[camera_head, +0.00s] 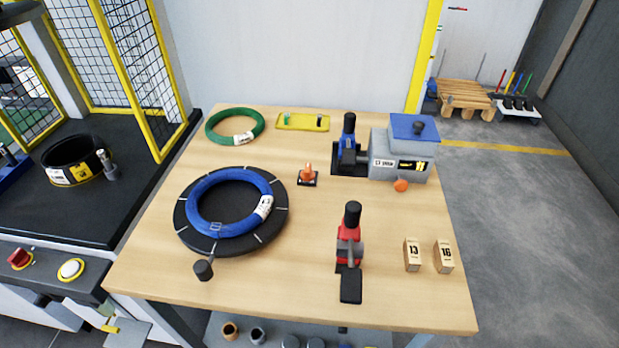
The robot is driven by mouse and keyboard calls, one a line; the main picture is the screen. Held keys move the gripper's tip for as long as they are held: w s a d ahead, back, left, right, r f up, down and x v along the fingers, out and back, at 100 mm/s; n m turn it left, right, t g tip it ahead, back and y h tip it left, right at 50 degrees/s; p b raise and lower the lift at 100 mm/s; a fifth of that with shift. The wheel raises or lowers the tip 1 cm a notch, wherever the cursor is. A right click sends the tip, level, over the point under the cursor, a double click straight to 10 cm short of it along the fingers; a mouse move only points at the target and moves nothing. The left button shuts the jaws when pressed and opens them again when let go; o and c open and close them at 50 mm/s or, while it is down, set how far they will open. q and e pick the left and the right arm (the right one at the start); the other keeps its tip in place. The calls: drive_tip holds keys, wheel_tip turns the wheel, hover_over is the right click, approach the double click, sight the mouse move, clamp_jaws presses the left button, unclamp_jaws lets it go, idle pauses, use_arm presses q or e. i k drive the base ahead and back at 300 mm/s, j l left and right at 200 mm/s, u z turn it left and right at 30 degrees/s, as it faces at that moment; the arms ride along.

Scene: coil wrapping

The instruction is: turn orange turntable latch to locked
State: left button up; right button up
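The orange turntable latch (308,174) is a small orange piece on a dark base on the wooden table, just right of the turntable. Its orange part stands roughly upright; I cannot tell its lock state. The black round turntable (182,224) has light marks on its rim and a dark knob (203,270) at its front. A blue coil (200,194) with a white label lies on the turntable. Neither of my grippers is in view.
A green coil (210,128) and yellow tray (288,121) lie at the back. A blue-handled device (348,140) adjoins a grey machine (399,147). A red-handled device (349,250) and blocks marked 13 (412,256) and 16 (444,258) stand at front right. The middle is clear.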

sight(308, 175)
drive_tip(key=j+z, duration=0.5)
drive_tip(key=z, duration=0.25)
drive_tip(key=j+z, duration=0.35)
drive_tip(key=l, duration=0.1)
